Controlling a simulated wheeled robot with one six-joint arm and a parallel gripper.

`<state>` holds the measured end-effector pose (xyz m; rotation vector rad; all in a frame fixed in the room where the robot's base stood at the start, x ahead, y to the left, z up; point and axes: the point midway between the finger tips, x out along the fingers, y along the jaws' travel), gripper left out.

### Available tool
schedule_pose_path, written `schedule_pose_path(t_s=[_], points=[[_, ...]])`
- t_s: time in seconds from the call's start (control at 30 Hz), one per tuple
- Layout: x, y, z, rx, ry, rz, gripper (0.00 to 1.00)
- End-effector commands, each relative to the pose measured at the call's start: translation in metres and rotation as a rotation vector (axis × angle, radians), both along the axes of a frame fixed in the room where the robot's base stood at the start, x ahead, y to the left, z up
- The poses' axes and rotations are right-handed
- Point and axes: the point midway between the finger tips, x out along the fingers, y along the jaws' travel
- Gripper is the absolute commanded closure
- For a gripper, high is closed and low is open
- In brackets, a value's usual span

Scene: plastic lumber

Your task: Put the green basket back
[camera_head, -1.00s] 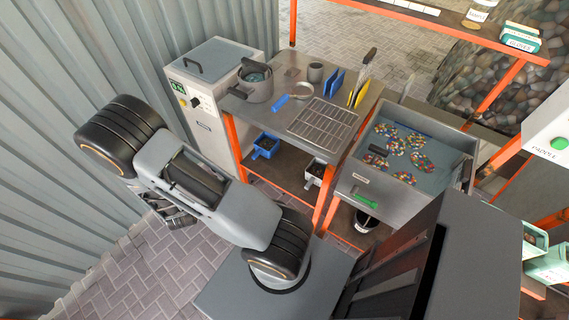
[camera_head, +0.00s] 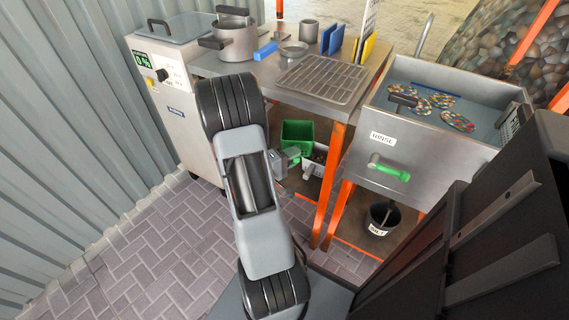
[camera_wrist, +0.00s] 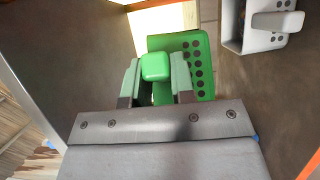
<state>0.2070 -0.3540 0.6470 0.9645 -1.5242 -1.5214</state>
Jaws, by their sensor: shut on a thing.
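The green basket (camera_head: 298,131) is at the lower shelf level under the steel table in the head view. In the wrist view the green basket (camera_wrist: 200,62) shows its side with round holes, and its green handle knob sits between my fingers. My gripper (camera_wrist: 157,82) is shut on that handle. In the head view my gripper (camera_head: 291,155) reaches in under the table edge, just in front of the basket. Whether the basket's bottom touches the shelf cannot be told.
A white basket (camera_head: 311,168) stands close to the right of the green one, also in the wrist view (camera_wrist: 258,27). An orange table leg (camera_head: 329,185) is right of it. A grey cabinet (camera_head: 180,115) stands left. A rinse sink (camera_head: 417,160) and a black bucket (camera_head: 383,217) are right.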

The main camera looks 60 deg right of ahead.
Motion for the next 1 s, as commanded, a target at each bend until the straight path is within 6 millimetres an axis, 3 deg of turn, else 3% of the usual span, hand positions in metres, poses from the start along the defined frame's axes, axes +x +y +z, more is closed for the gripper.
schedule_pose_path(t_s=[0.1,0.23,0.6,0.8,1.0], points=[[-0.013,-0.004,-0.012,0.0,-0.004,-0.046,1.0],[-0.008,-0.012,-0.021,0.001,-0.004,-0.066,1.0],[0.066,-0.054,-0.067,0.003,-0.004,-0.067,1.0],[0.086,-0.066,-0.093,0.002,-0.005,-0.067,1.0],[0.094,-0.07,-0.102,0.002,-0.005,-0.067,1.0]])
